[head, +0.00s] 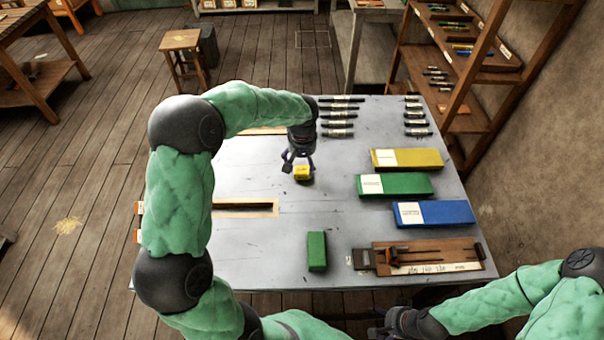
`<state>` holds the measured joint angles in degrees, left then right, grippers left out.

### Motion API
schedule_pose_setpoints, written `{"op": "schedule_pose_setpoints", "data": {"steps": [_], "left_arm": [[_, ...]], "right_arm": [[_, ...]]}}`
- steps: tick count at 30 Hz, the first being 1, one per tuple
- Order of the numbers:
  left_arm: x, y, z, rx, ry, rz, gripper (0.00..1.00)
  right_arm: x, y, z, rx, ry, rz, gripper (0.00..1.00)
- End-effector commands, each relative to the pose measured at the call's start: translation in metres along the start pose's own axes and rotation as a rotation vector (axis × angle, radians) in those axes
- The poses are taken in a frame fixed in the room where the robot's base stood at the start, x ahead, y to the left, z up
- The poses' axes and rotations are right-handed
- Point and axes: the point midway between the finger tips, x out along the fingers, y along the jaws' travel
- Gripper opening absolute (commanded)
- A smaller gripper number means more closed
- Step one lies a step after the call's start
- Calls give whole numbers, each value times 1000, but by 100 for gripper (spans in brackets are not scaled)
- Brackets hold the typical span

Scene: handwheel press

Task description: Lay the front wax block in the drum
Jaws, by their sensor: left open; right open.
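A green block (317,251) stands near the front edge of the grey table, left of a wooden fixture. A small yellow block (302,173) with a dark base sits farther back, near the middle of the table. My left gripper (299,163) is open, pointing down, with its fingers right at the yellow block; I cannot tell whether they touch it. My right gripper (375,322) is open and low in front of the table's front edge, partly dark and hard to make out. I cannot make out a drum; my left arm hides the table's left part.
Yellow (425,159), green (410,185) and blue (445,213) boxes lie at the right. The wooden fixture (435,258) lies at the front right. A wood-framed slot (247,208) is at the left. Dark rods (340,115) line the back.

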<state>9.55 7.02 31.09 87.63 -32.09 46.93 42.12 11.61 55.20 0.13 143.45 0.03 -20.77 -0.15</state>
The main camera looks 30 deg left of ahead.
Motion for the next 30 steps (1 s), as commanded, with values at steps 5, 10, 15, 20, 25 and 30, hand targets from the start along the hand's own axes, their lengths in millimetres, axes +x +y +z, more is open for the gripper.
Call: {"op": "schedule_pose_setpoints", "data": {"steps": [5,10,15,20,25,30], "left_arm": [[14,0,0,0,0,1,82],[30,0,-1,0,-2,1,82],[56,0,-2,1,-3,0,82],[65,0,-2,0,0,1,82],[64,0,-2,0,1,2,82],[64,0,-2,1,0,2,34]], "right_arm": [[3,1,0,0,0,0,75],[7,2,0,0,0,0,75],[13,4,0,0,0,0,75],[14,5,0,0,0,0,75],[13,5,0,0,0,0,75],[13,5,0,0,0,0,75]]}}
